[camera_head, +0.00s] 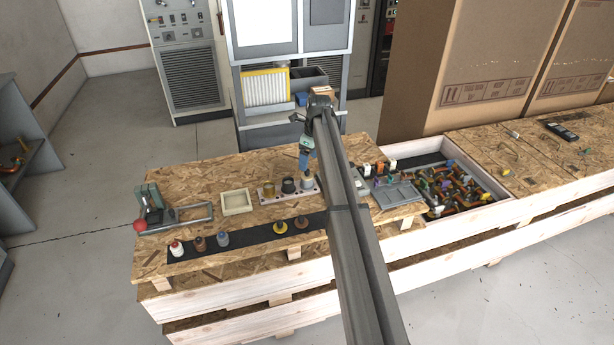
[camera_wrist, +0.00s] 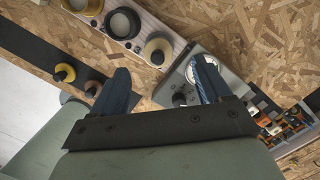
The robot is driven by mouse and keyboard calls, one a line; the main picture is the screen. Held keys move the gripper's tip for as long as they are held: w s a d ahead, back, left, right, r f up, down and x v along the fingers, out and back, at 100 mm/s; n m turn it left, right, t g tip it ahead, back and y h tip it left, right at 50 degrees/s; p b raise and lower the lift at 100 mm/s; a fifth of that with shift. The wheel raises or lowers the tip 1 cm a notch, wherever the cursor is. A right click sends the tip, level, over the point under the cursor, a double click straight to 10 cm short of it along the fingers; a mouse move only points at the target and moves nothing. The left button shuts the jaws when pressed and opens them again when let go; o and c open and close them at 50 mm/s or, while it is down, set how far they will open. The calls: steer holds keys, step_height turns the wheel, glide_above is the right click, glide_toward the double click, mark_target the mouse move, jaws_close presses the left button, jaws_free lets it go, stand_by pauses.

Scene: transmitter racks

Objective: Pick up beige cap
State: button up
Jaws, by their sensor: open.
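The beige cap (camera_head: 308,184), round and pale yellow-tan, is the rightmost of three in a light holed strip (camera_head: 264,198) on the bench, partly hidden by my gripper in the head view. In the wrist view the beige cap (camera_wrist: 158,48) has a dark centre and lies just beyond the fingertips, roughly between their lines. My gripper (camera_wrist: 163,66) is open and empty, pointing at it; in the head view my gripper (camera_head: 305,162) is above the cap. I cannot tell the exact gap.
A grey tray (camera_head: 397,193) sits right of the strip. A black mat (camera_head: 250,237) in front holds several small knobbed pieces. A square cream tray (camera_head: 237,202) and a red-knobbed clamp (camera_head: 141,225) are at left. A bin of fittings (camera_head: 462,190) is at right.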

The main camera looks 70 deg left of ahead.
mark_target(307, 174)
steer(key=shift+s+a+f, duration=0.1)
steer(key=shift+s+f, duration=0.1)
steer(key=shift+f, duration=1.25)
steer(key=shift+s+f, duration=0.2)
steer(key=shift+f, duration=1.25)
steer(key=shift+c, duration=0.4)
steer(key=c, duration=1)
steer(key=shift+r, duration=0.1)
